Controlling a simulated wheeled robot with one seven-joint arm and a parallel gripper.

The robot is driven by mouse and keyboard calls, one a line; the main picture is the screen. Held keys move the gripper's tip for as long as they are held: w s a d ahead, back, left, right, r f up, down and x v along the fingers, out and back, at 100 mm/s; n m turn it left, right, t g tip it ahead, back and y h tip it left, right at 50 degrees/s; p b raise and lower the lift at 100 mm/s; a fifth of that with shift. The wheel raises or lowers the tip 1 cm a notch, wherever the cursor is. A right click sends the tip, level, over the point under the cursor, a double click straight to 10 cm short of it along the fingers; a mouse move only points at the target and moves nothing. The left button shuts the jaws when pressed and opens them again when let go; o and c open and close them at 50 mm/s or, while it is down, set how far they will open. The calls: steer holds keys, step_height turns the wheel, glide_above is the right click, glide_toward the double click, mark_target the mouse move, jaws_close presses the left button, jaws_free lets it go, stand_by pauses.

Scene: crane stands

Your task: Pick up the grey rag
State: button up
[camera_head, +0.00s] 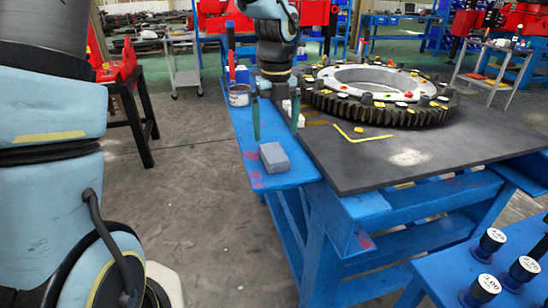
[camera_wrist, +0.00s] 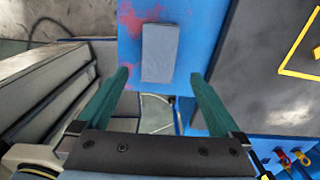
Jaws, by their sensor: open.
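The grey rag (camera_head: 274,157) is a small flat block lying on the left blue ledge of the table. In the wrist view the grey rag (camera_wrist: 160,53) lies on the blue surface, ahead of and roughly midway between the fingertips. My gripper (camera_head: 276,121) has two green fingers pointing down, just behind the rag in the head view. In the wrist view my gripper (camera_wrist: 160,73) is open, with nothing between its fingers. I cannot tell the exact height of the fingertips above the ledge.
A tin can (camera_head: 239,95) stands on the ledge behind the gripper's left finger. A large toothed ring (camera_head: 375,95) lies on the dark tabletop (camera_head: 440,160) to the right. The ledge's near end is just in front of the rag.

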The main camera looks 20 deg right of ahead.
mark_target(275, 154)
steer(key=shift+a+f+p, duration=0.15)
steer(key=shift+f+p, duration=0.35)
steer(key=shift+f, duration=2.7)
steer(key=c, duration=1.4)
step_height(275, 154, up, 10)
steer(key=shift+b, duration=0.45)
